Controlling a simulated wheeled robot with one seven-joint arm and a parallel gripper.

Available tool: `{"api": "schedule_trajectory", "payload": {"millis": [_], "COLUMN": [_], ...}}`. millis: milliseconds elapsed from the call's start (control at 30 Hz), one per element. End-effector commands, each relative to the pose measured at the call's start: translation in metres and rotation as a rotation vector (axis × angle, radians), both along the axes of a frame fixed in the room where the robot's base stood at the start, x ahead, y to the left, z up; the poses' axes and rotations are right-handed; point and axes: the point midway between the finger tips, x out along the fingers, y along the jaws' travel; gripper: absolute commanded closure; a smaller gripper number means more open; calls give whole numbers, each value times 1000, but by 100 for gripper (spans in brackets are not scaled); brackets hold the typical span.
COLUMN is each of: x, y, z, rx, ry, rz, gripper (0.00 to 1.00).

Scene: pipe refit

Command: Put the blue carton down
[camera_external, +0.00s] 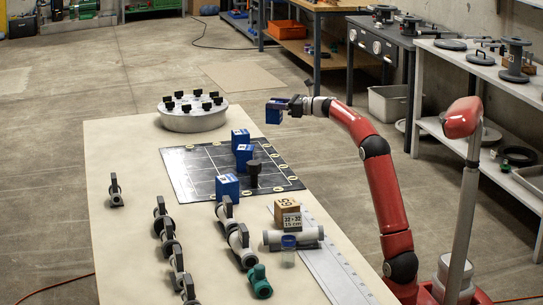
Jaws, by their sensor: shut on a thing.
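My gripper (285,102) is at the end of the red arm, to the right of the table's far part. It is shut on a small blue carton (273,114) and holds it in the air. Three other blue cartons stand on the dark gridded mat: one at its far edge (240,137), one near the middle (244,158) and one at the near side (227,187). The gridded mat (196,173) lies flat on the long pale table (120,150). The fingers are small here, and their contact with the carton is partly hidden.
A black knobbed piece (254,172) stands on the mat. A round white part with black knobs (194,116) sits beyond it. Grey valves (165,226), a green fitting (260,281), a brown box (287,215) and a pale pipe (280,237) occupy the near table. The left side is mostly clear.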

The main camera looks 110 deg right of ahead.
Motion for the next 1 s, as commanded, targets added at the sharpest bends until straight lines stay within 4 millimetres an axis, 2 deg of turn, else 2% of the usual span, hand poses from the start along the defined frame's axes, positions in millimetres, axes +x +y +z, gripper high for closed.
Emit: {"api": "schedule_trajectory", "payload": {"millis": [33, 200, 267, 400, 500, 600, 733, 867, 1000], "x": [17, 72, 92, 130, 146, 154, 152, 147, 145], "y": [12, 61, 83, 141, 185, 225, 265, 285, 291], "z": [24, 74, 89, 121, 142, 158, 171, 176, 157], "rx": [-6, -4, -3, -2, -2, -2, 0, 1, 5], "ry": [2, 2, 2, 2, 2, 1, 2, 1, 0], "rz": [53, 286, 387, 642, 832, 1011, 1191, 1294, 1328], "gripper": [76, 76, 76, 76, 76, 76, 76, 76, 76]}}
